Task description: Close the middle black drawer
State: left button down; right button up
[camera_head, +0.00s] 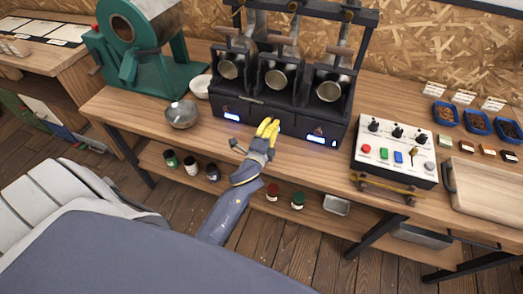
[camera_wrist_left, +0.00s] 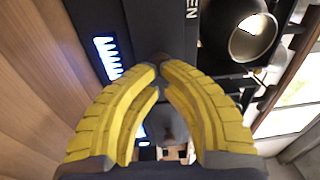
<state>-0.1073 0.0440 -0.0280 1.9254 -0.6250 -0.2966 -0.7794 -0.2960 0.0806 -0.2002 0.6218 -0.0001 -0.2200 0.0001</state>
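The black three-drum machine (camera_head: 228,103) stands on the wooden bench, with small lit displays along its low front. The middle black drawer is in this front and is largely hidden behind my left gripper (camera_head: 268,126), so I cannot tell how far out it is. The yellow fingers are at the machine's middle front, fingertips close together. In the left wrist view, the gripper (camera_wrist_left: 160,66) has its tips brought together against or just before the black front (camera_wrist_left: 158,25). A small dark part shows at the tips; I cannot tell whether it is gripped. My right gripper is out of view.
A metal bowl (camera_head: 183,114) sits left of the machine, near a green roaster (camera_head: 150,75). A white control panel (camera_head: 394,153) and a wooden tray (camera_head: 490,190) are to the right. Jars, including a green-lidded one (camera_head: 297,200), stand on the lower shelf.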

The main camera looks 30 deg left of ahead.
pick_arm(q)
jog(key=s+d, duration=0.2)
jog(key=s, duration=1.2)
jog(key=shift+f, duration=0.4)
jog(key=s+d+f+n+g+h, duration=0.1)
jog(key=s+d+f+n+g, duration=0.15)
jog(key=f, duration=0.95)
jog(key=s+d+f+n+g, duration=0.1)
jog(key=s+f+n+g, duration=0.25)
jog(key=f, duration=0.95)
jog(key=s+d+f+n+g+h, duration=0.1)
jog(key=s+f+n+g, duration=0.2)
jog(key=f, duration=0.9)
jog(key=s+f+n+g, duration=0.3)
jog(key=s+f+g, duration=0.1)
jog(key=s+f, duration=1.15)
jog(key=s+a+f+g, duration=0.2)
jog(key=s+f, duration=0.2)
jog(key=s, duration=0.4)
jog(key=s+a+f+g, duration=0.2)
jog(key=s+a+f, duration=0.1)
jog(key=s, duration=0.6)
jog(key=shift+f+n, duration=0.4)
jog(key=shift+f, duration=0.25)
jog(key=shift+d, duration=0.1)
